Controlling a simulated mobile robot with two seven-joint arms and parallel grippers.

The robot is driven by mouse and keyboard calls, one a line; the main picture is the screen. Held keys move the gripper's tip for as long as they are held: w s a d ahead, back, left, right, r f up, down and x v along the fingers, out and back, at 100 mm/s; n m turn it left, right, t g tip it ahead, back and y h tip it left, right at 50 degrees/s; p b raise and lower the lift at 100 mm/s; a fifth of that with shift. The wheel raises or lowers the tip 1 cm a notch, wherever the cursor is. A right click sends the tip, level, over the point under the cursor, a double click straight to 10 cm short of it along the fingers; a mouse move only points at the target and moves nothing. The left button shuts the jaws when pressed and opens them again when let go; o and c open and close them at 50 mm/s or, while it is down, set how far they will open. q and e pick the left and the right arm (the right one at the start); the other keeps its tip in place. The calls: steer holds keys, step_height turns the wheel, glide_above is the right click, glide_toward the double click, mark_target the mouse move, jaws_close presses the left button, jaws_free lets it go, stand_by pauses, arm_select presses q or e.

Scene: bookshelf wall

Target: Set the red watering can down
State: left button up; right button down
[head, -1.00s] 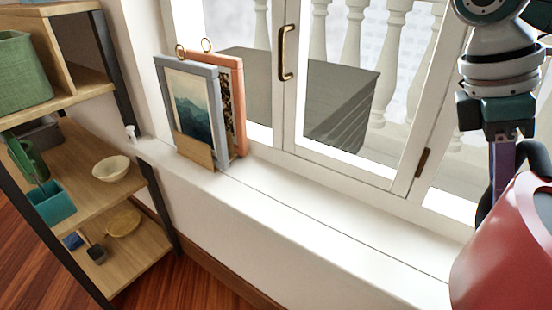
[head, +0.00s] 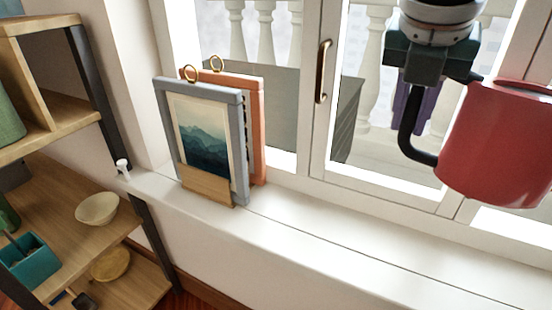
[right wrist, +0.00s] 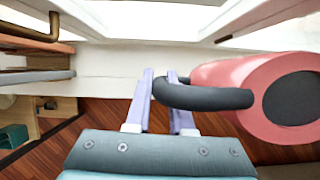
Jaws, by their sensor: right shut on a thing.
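The red watering can (head: 497,145) hangs in the air in front of the window at the right of the head view. Its black handle (head: 408,132) is on its left side. My right gripper (head: 413,108) points down and is shut on this handle. The right wrist view shows the purple fingers (right wrist: 163,103) on either side of the black handle (right wrist: 205,98), with the can's red body (right wrist: 240,82) to the right. The can is above the white window sill (head: 330,245), apart from it. My left gripper is not in view.
Two picture frames, one grey-blue (head: 240,160) and one orange (head: 257,125), stand on the sill's left part. The sill right of them is bare. A wooden shelf unit (head: 75,175) with a cream bowl (head: 97,208) stands at the left. A brass window handle (head: 322,72) juts out.

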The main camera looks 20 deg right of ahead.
steer(key=shift+s+d+f+b, duration=0.15)
steer(key=shift+f+b, duration=1.7)
steer(key=shift+f, duration=3.05)
steer(key=shift+s+f+b, duration=0.1)
steer(key=shift+f+b, duration=1.75)
steer(key=shift+f, duration=3)
steer(key=shift+r, duration=0.1)
steer(key=c, duration=1.2)
jaws_free()
steer(key=shift+c, duration=0.2)
steer(key=o, duration=0.5)
steer(key=shift+c, duration=0.2)
